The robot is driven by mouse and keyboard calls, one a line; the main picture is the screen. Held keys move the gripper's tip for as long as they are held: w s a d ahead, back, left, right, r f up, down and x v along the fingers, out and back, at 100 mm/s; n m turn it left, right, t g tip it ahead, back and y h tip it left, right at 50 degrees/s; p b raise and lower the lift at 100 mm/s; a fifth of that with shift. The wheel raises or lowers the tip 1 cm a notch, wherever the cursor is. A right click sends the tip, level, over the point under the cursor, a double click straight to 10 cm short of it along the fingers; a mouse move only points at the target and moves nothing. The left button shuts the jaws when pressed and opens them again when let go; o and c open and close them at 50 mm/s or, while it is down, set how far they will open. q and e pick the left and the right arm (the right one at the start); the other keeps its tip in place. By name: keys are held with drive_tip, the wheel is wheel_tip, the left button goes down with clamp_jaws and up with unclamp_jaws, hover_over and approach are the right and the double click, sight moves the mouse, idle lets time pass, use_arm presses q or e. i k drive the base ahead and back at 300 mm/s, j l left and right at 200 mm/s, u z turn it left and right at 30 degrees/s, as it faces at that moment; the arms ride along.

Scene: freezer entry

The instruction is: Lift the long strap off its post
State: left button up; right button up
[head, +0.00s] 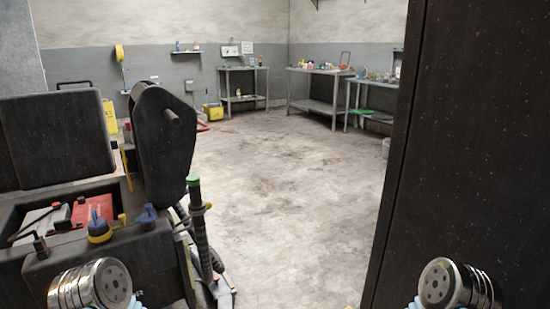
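I cannot make out a long strap or a post for it in the head view. On the far left wall hangs a small yellow thing (119,53) with a thin dark line below it, too small to identify. Neither gripper shows. Only rounded silver links of my arms show at the bottom left and bottom right edges.
A dark machine (60,140) with an open compartment fills the left side. A green-topped upright handle (199,230) stands beside it. A tall dark panel (470,140) blocks the right. Work tables (318,73) line the back. The concrete floor (290,190) between is clear.

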sight(65, 225)
drive_tip(key=u, duration=1.45)
drive_tip(key=i+j, duration=0.7)
drive_tip(key=i, duration=0.15)
